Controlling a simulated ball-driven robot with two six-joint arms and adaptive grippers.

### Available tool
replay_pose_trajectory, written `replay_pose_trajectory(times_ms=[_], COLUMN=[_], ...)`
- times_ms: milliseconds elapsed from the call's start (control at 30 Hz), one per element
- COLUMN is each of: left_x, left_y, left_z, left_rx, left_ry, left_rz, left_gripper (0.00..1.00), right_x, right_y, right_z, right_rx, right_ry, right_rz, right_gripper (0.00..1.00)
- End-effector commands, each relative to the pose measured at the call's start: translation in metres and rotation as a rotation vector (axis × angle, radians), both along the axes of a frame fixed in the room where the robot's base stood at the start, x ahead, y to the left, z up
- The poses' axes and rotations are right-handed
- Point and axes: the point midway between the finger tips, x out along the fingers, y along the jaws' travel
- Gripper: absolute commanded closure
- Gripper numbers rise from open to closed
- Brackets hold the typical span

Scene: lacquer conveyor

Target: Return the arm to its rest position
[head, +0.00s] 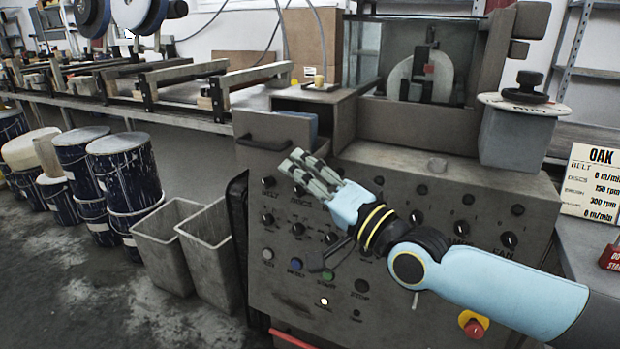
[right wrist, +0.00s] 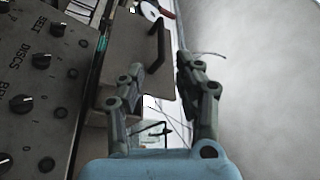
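My right arm (head: 500,285) reaches in from the lower right of the head view, across the front of the grey control panel (head: 400,300). My right gripper (head: 292,161) points up and left, in front of the panel's upper left part, near the knobs labelled BELT and DISCS. In the right wrist view the gripper (right wrist: 160,68) has its two fingers apart with nothing between them, so it is open. A dark handle (right wrist: 156,46) shows beyond the fingers there; I cannot tell its distance. My left arm and gripper are not in view.
A red emergency button (head: 473,324) sits low on the panel. Two grey bins (head: 170,245) and several dark blue drums (head: 125,180) stand at left. A conveyor (head: 180,115) runs behind. An OAK sign (head: 592,182) stands at right. Open floor (head: 75,290) lies lower left.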

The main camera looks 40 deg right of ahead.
Motion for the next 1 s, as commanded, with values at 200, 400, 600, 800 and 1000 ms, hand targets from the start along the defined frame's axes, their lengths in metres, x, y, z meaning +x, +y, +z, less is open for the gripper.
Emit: replay_pose_trajectory(times_ms=[200,400,600,800,1000], left_x=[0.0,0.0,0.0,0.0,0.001], left_y=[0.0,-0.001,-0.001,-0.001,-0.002], left_z=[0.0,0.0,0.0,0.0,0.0], left_rx=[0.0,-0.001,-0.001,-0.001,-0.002], left_ry=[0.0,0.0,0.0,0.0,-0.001], left_rz=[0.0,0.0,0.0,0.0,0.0], left_gripper=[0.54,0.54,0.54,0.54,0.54], right_x=[-0.018,-0.018,-0.018,-0.016,-0.017], right_y=[-0.001,-0.001,-0.001,0.0,-0.015], right_z=[-0.004,-0.003,-0.004,-0.002,-0.091], right_rx=[0.0,0.0,0.0,0.011,-0.008], right_ry=[-0.001,-0.001,-0.001,-0.008,0.154], right_rz=[-0.001,0.0,0.0,-0.005,-0.086], right_gripper=[0.66,0.66,0.66,0.66,0.66])
